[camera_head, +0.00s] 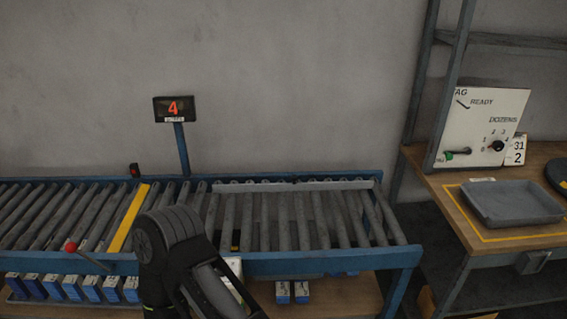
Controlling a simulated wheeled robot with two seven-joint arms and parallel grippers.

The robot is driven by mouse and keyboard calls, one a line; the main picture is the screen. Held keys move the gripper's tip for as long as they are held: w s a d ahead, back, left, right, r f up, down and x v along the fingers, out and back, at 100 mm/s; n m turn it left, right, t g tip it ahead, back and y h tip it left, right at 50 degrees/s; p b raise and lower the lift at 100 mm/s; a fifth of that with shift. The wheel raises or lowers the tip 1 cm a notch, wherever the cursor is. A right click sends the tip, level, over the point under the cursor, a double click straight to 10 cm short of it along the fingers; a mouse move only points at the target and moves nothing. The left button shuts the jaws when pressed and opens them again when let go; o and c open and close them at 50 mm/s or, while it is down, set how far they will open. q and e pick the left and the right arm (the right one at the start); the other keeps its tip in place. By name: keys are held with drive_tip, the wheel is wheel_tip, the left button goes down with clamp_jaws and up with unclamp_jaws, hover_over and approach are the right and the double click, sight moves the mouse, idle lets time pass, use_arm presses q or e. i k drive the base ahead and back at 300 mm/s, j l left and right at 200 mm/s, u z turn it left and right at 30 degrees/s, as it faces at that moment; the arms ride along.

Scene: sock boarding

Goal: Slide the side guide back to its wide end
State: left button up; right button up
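A roller conveyor with a blue frame (300,262) runs across the left and middle. A long pale grey rail (295,186), which looks like the side guide, lies along the back edge of its right part. A red ball knob (71,247) on a thin rod stands at the front edge on the left; I cannot tell whether it belongs to the guide. One of my dark arm links rises in front of the conveyor and hides some of its middle. Neither gripper's fingers show.
A yellow strip (129,217) crosses the rollers. A display (174,109) showing 4 stands behind on a blue post. Blue-and-white boxes (72,288) sit below. At right, a wooden bench (450,200) holds a grey tray (510,203) and a dial panel (483,125).

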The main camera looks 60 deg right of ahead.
sight(360, 184)
drive_tip(key=k+l, duration=0.4)
drive_tip(key=l, duration=0.15)
drive_tip(key=k+l, duration=0.4)
drive_tip(key=l, duration=0.2)
drive_tip(key=k+l+u, duration=0.1)
drive_tip(key=k+l, duration=0.3)
drive_tip(key=l, duration=0.15)
